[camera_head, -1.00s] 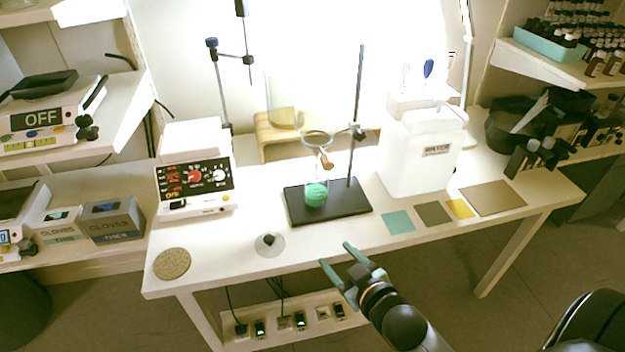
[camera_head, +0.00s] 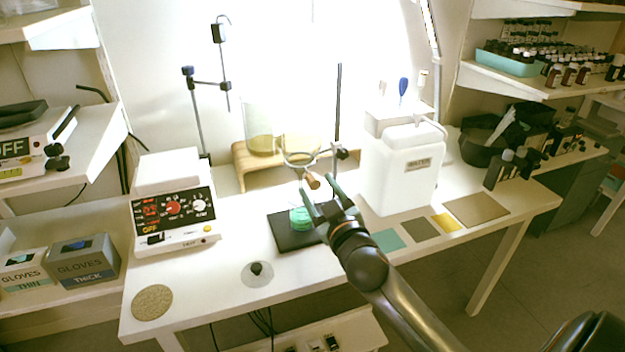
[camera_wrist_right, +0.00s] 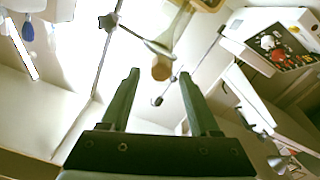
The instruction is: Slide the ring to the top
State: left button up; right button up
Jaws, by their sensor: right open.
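The metal ring (camera_head: 300,158) is clamped partway up the thin rod (camera_head: 338,105) of the lab stand, whose black base (camera_head: 286,232) is on the table. A dark clamp (camera_head: 341,152) joins ring and rod. A brown wooden knob (camera_head: 312,181) juts from the ring's near side. A flask with green liquid (camera_head: 300,217) is below, partly hidden by my gripper. My right gripper (camera_head: 316,185) is open near the knob. In the right wrist view, the knob (camera_wrist_right: 162,67) appears between and beyond the open fingertips (camera_wrist_right: 159,73); contact is not visible. My left gripper is not in view.
A white jug (camera_head: 400,170) stands right of the rod, and a hotplate device (camera_head: 175,215) stands to the left. A wooden stand (camera_head: 240,160) with glassware is behind. Coloured mats, including a teal one (camera_head: 388,240), lie at the front right.

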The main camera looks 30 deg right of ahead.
aim_at(315, 185)
jog(key=shift+x, duration=1.9)
grip_shut()
